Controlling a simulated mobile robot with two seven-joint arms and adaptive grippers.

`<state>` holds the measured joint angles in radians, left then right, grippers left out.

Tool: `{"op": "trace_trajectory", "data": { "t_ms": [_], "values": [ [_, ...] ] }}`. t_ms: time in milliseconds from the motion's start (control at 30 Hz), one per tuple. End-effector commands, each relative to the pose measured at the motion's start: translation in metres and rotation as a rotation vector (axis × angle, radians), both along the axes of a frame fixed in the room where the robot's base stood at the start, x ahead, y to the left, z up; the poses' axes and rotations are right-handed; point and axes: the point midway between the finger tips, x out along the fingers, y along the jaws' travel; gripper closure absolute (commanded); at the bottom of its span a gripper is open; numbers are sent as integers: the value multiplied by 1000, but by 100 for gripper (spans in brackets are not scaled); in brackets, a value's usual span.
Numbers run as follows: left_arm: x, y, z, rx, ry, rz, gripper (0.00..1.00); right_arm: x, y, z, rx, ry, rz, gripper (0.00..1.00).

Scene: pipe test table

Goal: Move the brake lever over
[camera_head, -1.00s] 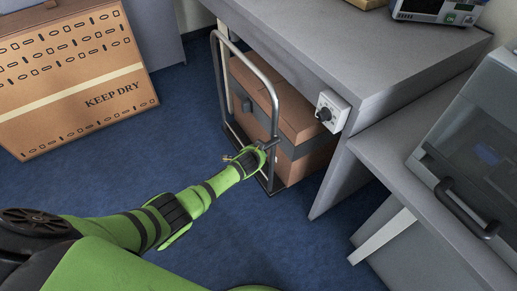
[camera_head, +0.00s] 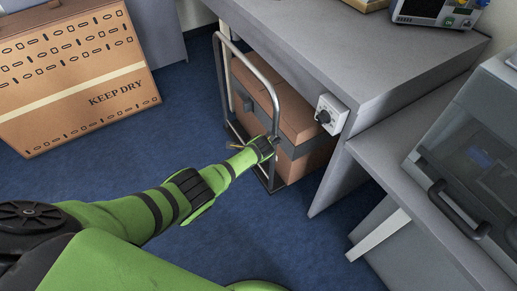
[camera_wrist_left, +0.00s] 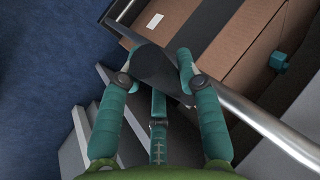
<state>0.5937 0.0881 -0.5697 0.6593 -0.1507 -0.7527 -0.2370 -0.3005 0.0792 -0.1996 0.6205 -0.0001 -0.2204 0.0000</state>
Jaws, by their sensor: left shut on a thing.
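The trolley's metal tube handle (camera_head: 262,72) stands upright beside the grey table. My left gripper (camera_head: 270,146) is at the lower part of the nearer upright, beside the strapped box. In the left wrist view the two fingers of my left gripper (camera_wrist_left: 156,72) are closed against the sides of a dark rounded piece (camera_wrist_left: 160,68), which looks like the brake lever. The metal tube (camera_wrist_left: 245,115) runs diagonally just beyond it. In the head view the lever is mostly hidden by the gripper. My right gripper is not in view.
A brown box (camera_head: 290,108) with a dark strap rides on the trolley. A large carton (camera_head: 75,75) stands left on the blue floor (camera_head: 185,120). A lower bench is at right.

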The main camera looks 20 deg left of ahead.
Motion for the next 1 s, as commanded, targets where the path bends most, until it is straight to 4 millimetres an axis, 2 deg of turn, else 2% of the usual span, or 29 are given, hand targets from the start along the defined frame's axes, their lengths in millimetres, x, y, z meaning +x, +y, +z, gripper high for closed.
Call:
{"op": "trace_trajectory", "data": {
  "t_ms": [67, 100, 133, 633, 1000],
  "values": [
    [2, 1, 2, 3, -4, 0, 100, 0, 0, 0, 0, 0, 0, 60],
    [2, 1, 2, 3, -4, 0, 50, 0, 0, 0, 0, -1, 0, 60],
    [2, 1, 2, 3, -4, 0, 40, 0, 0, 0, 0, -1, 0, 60],
    [-1, 0, 4, 1, -4, -1, 40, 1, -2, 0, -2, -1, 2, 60],
    [-19, -8, 31, -1, -4, -2, 40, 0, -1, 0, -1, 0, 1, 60]
  ]
}}
